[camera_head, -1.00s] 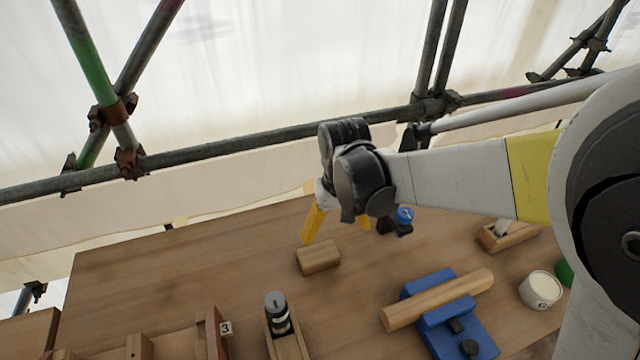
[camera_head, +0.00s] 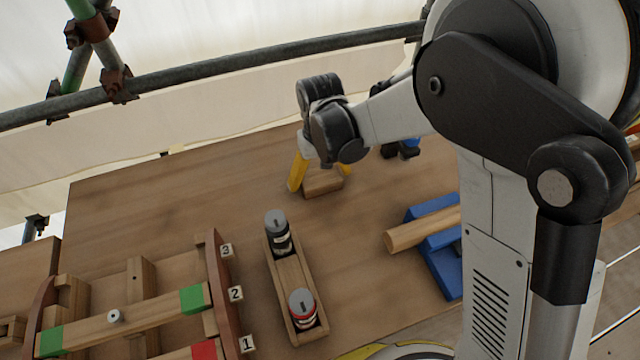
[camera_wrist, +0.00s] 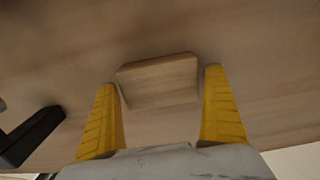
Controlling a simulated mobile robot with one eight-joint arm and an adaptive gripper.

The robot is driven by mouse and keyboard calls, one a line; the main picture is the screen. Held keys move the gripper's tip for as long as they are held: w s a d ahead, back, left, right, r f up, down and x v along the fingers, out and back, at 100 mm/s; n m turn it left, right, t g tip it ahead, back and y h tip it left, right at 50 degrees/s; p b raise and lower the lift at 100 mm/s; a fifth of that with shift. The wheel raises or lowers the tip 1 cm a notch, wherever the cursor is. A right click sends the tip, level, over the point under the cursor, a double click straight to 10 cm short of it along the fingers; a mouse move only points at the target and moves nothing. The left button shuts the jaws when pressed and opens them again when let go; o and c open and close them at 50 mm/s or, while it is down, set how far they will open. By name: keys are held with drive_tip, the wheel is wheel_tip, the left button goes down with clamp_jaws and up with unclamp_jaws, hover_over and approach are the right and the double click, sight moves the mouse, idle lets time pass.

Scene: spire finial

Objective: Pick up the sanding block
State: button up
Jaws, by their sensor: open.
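The sanding block is a small light-wood block (camera_head: 322,184) lying on the wooden table, left of the blue stand in the head view. In the wrist view the block (camera_wrist: 158,82) lies between and slightly beyond the two yellow fingertips. My gripper (camera_head: 320,172) is open, with one yellow finger to the left of the block and the other at its upper right. The fingers (camera_wrist: 160,100) show apart in the wrist view, with nothing held. Whether they touch the block I cannot tell.
A wooden tray (camera_head: 292,272) with a grey-topped can (camera_head: 277,228) and a red can (camera_head: 302,305) stands in front. A blue stand (camera_head: 440,255) holds a wooden rod (camera_head: 425,232) at right. A numbered wooden rack (camera_head: 220,290) is at left. A black object (camera_wrist: 30,135) is beside my gripper.

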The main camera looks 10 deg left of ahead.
sight(322, 176)
drive_tip(key=shift+f, duration=0.6)
drive_tip(key=shift+r, duration=0.1)
drive_tip(key=c, duration=1)
drive_tip(key=shift+c, duration=0.2)
drive_tip(key=shift+r, duration=0.45)
drive_tip(key=r+p, duration=0.1)
drive_tip(key=r, duration=0.1)
drive_tip(key=r+p, duration=0.1)
drive_tip(key=r, duration=0.1)
drive_tip(key=shift+d+p, duration=0.25)
drive_tip(key=shift+p, duration=0.05)
drive_tip(key=d+r+p, duration=0.3)
drive_tip(key=d+r, duration=0.3)
drive_tip(key=d, duration=0.5)
drive_tip(key=shift+d, duration=0.15)
